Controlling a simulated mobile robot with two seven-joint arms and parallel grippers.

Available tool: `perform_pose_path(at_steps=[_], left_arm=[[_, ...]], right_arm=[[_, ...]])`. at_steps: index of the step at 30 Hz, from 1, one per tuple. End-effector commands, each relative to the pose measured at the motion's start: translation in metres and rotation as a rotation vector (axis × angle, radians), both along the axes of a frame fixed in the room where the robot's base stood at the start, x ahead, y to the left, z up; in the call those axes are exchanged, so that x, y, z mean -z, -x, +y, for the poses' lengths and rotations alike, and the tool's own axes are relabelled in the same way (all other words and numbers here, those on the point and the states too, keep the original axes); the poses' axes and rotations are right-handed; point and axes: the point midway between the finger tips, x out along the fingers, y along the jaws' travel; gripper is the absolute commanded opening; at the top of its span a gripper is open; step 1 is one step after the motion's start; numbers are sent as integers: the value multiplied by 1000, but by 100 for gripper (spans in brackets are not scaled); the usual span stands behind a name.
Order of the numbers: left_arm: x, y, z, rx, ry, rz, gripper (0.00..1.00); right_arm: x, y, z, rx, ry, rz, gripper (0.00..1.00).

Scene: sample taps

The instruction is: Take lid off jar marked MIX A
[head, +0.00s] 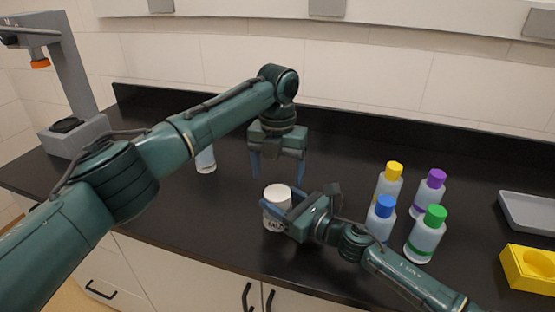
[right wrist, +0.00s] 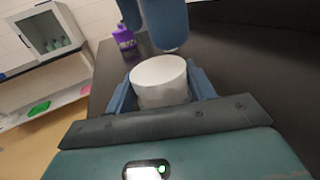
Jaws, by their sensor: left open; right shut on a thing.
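The jar (head: 275,222) stands upright on the black counter, with a white lid (head: 277,192) on top and dark lettering partly covered by a gripper; I read "MIX" only doubtfully. My right gripper (head: 285,208) is shut around the jar from the right side. In the right wrist view the white lid (right wrist: 159,75) shows between the blue fingers. My left gripper (head: 279,170) points down, open and empty, above and just behind the jar. Its blue fingers (right wrist: 160,20) also show beyond the lid in the right wrist view, apart from it.
Bottles with yellow (head: 394,168), purple (head: 436,175), blue (head: 384,204) and green (head: 435,214) caps stand right of my right gripper. A grey tray (head: 528,226) and yellow block (head: 530,268) lie far right. A pale bottle (head: 206,160) is behind my left arm. A grey stand (head: 75,135) is far left.

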Motion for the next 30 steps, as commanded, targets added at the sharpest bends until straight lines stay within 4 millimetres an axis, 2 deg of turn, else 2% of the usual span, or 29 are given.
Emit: perform_pose_path(at_steps=[3, 9, 21, 30], left_arm=[[20, 0, 0, -1, -1, 2, 77], [43, 0, 0, -3, 0, 1, 77], [50, 0, 0, -3, 0, -1, 76], [50, 0, 0, -3, 0, 0, 51]], right_arm=[[0, 0, 0, 0, 0, 0, 0], [0, 0, 0, 0, 0, 0, 0], [0, 0, 0, 0, 0, 0, 0], [0, 0, 0, 0, 0, 0, 0]])
